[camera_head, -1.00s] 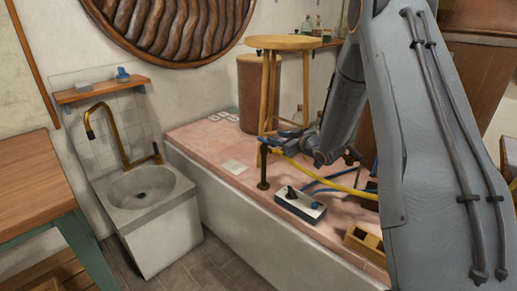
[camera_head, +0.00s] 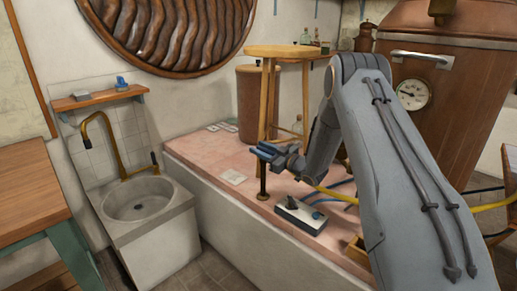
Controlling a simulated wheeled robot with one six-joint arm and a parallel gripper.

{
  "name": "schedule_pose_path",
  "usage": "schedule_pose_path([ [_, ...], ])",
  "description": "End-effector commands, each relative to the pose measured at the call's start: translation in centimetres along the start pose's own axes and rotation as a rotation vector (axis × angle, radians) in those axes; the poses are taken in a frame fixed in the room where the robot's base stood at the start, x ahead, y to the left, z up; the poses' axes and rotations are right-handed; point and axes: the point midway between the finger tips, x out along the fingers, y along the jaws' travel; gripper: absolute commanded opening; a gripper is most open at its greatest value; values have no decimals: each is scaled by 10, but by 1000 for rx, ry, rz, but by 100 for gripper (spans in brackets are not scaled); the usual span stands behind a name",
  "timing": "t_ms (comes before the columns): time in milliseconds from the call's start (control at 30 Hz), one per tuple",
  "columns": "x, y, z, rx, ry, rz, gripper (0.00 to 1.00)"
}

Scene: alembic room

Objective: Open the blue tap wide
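A dark post (camera_head: 263,186) stands on the ledge behind the box. My gripper (camera_head: 266,154) is over the top of this post and hides it; I cannot tell whether they touch. The finger gap is too small to read.
A yellow hose (camera_head: 338,193) and blue hoses run over the ledge (camera_head: 200,151) beneath my arm. A wooden stool (camera_head: 285,51) stands close behind my gripper. A copper boiler with a gauge (camera_head: 413,94) is at right. The sink (camera_head: 140,207) and a wooden table (camera_head: 30,190) are at left.

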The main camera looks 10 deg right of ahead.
Motion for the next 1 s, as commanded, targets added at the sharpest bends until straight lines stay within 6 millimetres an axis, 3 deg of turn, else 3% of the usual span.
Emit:
schedule_pose_path([
  [367, 9, 0, 0, 1, -1, 1, 33],
  [600, 9, 0, 0, 1, -1, 0, 0],
  [1000, 8, 0, 0, 2, -14, 62, 0],
])
